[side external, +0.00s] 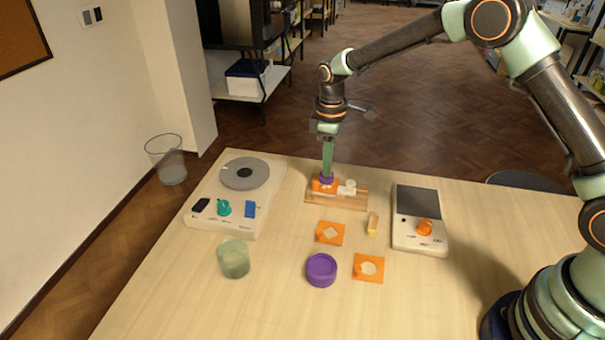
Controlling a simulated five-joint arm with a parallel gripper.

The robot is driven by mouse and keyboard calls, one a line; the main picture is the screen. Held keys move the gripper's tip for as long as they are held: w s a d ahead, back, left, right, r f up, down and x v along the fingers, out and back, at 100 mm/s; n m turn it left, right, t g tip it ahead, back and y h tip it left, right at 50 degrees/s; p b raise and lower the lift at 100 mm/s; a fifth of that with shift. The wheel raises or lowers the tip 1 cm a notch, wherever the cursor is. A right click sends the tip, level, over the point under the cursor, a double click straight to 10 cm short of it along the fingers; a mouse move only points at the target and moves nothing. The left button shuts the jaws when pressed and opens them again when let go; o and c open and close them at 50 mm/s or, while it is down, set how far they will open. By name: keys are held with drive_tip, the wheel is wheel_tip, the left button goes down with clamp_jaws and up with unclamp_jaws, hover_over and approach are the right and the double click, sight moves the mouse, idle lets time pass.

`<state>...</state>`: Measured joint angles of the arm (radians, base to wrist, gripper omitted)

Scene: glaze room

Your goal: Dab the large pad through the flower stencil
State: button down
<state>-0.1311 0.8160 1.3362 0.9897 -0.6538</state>
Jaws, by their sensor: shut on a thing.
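My gripper (327,172) points straight down over the wooden board (350,203) at the back middle of the table. It is shut on a small purple pad (326,180), mostly hidden by the fingers. The pad is right over an orange stencil (318,187) lying on the left part of the board; I cannot tell whether they touch. The pad and fingers hide that stencil's opening, so its shape cannot be read. Two more orange stencils lie flat on the table: one with an angular opening (320,238), one with a rounder opening (358,274).
A small white object (347,187) stands on the board right of the pad. A tan block (372,224), a round purple dish (321,270) and a green cup (234,260) stand in front. A turntable device (246,174) is left, a device with an orange knob (419,220) right.

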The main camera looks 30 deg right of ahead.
drive_tip(key=shift+f, duration=0.7)
idle(1.3)
idle(0.3)
drive_tip(key=shift+r, duration=2.55)
